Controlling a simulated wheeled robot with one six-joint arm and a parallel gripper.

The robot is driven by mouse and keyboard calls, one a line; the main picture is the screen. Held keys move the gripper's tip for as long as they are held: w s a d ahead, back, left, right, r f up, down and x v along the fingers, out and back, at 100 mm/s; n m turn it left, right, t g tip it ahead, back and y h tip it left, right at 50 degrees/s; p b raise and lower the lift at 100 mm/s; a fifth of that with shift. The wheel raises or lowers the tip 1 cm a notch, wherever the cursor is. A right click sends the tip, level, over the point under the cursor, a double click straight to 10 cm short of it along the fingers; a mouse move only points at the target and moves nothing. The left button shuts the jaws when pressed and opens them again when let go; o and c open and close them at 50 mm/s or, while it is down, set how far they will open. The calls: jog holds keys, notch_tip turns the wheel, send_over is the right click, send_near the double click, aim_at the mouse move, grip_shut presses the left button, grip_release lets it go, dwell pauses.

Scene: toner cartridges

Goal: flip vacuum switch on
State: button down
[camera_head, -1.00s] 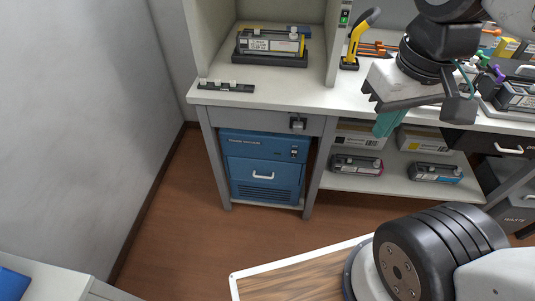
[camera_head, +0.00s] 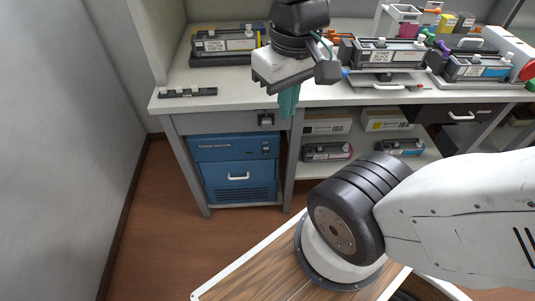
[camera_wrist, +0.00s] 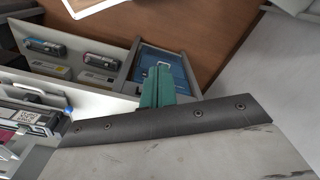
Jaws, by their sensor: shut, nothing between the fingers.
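The blue toner vacuum (camera_head: 215,170) stands under the left part of the workbench, with a white handle on its front. A small dark switch (camera_head: 266,149) sits at the upper right of its front panel; its position is too small to tell. My gripper (camera_head: 287,108), with teal fingers, is shut and empty. In the head view it appears above and slightly right of the switch, in front of the bench edge. In the wrist view the teal fingers (camera_wrist: 157,88) point toward the vacuum (camera_wrist: 172,62), apart from it and partly covering it. The switch cannot be made out there.
A grey bracket-like fitting (camera_head: 266,121) is on the bench apron above the vacuum. A bench leg (camera_head: 292,160) stands just right of the vacuum. A lower shelf (camera_head: 310,172) beside it holds boxes and cartridges. Cartridges crowd the bench top. The floor before the vacuum is clear.

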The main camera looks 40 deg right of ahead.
jog(key=w+d+f+n, duration=0.1)
jog(key=w+d+f, duration=0.3)
jog(key=f, duration=0.9)
jog(key=w+d+f+n+g, duration=0.1)
jog(key=w+d+f+n, duration=0.1)
jog(key=d+f, duration=0.75)
jog(key=w+d+f+n, duration=0.1)
jog(key=w+d+f, duration=0.2)
jog(key=f, duration=1.2)
notch_tip(320, 180, down, 6)
jog(key=w+n+t, duration=0.2)
jog(key=w+a+n+t, duration=0.1)
jog(key=w+n+t, duration=0.3)
jog(key=w+t, duration=0.1)
jog(key=shift+w+r+y, duration=0.3)
jog(key=shift+w+r, duration=0.15)
jog(key=shift+w, duration=0.3)
jog(key=shift+a, duration=0.1)
